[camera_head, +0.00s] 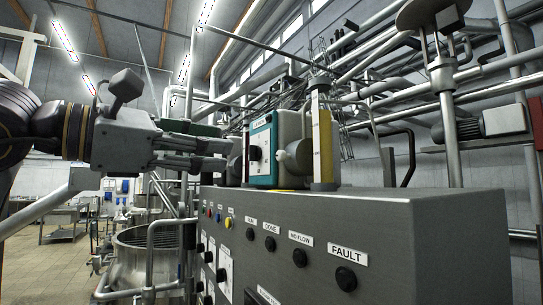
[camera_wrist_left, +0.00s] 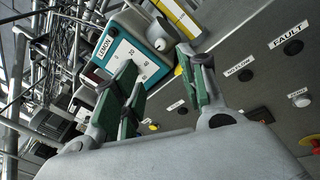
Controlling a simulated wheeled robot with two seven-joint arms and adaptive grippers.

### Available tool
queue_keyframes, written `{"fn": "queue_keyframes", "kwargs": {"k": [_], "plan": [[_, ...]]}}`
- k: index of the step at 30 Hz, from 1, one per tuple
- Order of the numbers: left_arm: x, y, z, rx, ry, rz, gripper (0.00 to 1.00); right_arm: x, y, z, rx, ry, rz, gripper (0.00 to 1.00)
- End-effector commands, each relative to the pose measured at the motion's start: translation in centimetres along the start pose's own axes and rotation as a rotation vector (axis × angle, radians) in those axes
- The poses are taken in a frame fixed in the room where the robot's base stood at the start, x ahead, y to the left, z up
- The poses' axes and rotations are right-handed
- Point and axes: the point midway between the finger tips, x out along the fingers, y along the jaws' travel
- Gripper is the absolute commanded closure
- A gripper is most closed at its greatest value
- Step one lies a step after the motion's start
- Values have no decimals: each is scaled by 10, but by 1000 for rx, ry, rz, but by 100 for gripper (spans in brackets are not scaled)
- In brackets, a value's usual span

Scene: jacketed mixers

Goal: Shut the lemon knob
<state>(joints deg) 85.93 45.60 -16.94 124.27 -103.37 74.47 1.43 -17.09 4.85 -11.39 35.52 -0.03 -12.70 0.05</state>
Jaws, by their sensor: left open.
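The lemon knob (camera_head: 255,153) is a small dark knob on the white scale panel of a teal-faced box (camera_head: 292,127). The box stands on a grey control cabinet. In the left wrist view, the box's panel (camera_wrist_left: 133,57) shows the LEMON label and scale numbers. The knob is mostly or wholly hidden there behind a finger, so its setting is unclear. My left gripper (camera_head: 226,156) comes in from the left, a little short of the panel. My right gripper is out of view.
The grey cabinet (camera_head: 430,215) fills the lower right, with labelled lamps and buttons on its sloping front. A yellow-striped post (camera_head: 323,140) stands beside the box. Pipes crowd the upper right, and a steel vessel (camera_head: 140,265) stands at lower left.

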Motion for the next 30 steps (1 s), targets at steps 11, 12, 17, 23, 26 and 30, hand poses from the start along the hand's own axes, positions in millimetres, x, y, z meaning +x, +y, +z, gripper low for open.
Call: {"fn": "queue_keyframes", "kwargs": {"k": [11, 12, 17, 23, 26, 30], "plan": [[0, 0, -2, 27, 8, -1, 58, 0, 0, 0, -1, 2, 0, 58], [0, 0, -2, 27, 8, -1, 58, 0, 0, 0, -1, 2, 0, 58], [3, 0, -2, 26, 8, -1, 58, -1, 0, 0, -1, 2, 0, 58], [16, 0, -1, 25, 6, -3, 58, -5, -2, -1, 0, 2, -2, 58], [26, 0, 0, 25, 7, -3, 58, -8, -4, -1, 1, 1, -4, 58], [45, 0, -1, 24, 8, -3, 58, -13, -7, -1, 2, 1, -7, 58]]}}
